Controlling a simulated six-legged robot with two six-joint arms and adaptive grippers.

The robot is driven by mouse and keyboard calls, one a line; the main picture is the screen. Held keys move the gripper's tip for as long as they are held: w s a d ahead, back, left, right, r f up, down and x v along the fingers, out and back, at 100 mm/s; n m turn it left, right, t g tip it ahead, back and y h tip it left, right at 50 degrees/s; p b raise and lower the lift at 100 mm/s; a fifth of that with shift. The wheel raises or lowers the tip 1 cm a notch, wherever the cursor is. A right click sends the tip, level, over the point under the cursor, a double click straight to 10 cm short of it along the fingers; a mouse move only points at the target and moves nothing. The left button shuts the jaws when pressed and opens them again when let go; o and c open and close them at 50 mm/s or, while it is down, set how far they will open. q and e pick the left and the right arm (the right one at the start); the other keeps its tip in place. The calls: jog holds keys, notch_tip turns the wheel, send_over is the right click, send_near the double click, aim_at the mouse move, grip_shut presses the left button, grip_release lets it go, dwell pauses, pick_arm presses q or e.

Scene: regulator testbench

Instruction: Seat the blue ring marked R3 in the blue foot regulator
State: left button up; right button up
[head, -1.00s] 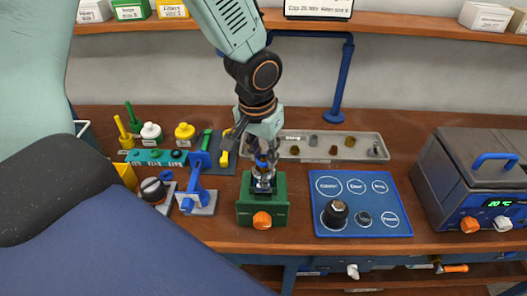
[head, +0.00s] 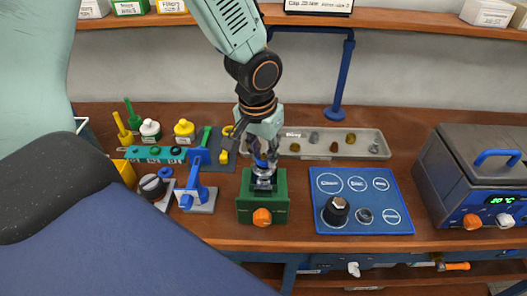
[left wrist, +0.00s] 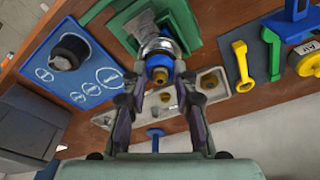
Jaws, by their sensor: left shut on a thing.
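My left gripper (head: 263,158) points straight down over the green holder (head: 262,210), which has an orange knob. The silver regulator body (head: 264,181) stands upright in that holder. In the left wrist view, the fingertips of my left gripper (left wrist: 160,78) are shut on a blue ring (left wrist: 159,62) at the end of the silver regulator body (left wrist: 158,46). A brass-coloured centre shows within the blue. The fingers hide part of the ring; I cannot read a mark on it or tell how deep it sits. My right gripper is not in view.
A blue mat (head: 360,225) with a black knob-like part (head: 336,210) lies right of the holder. A grey tray (head: 362,140) of small parts lies behind. A blue-handled stand (head: 197,190) is close on the left. A grey lidded box (head: 470,180) stands far right.

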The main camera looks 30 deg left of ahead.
pick_arm(q)
jog(key=shift+f, duration=0.2)
jog(key=o, duration=0.8)
jog(key=shift+o, duration=0.3)
jog(key=o, duration=0.5)
jog(key=shift+r, duration=0.15)
jog(key=shift+r+p, duration=3.65)
jog(key=shift+r, duration=0.3)
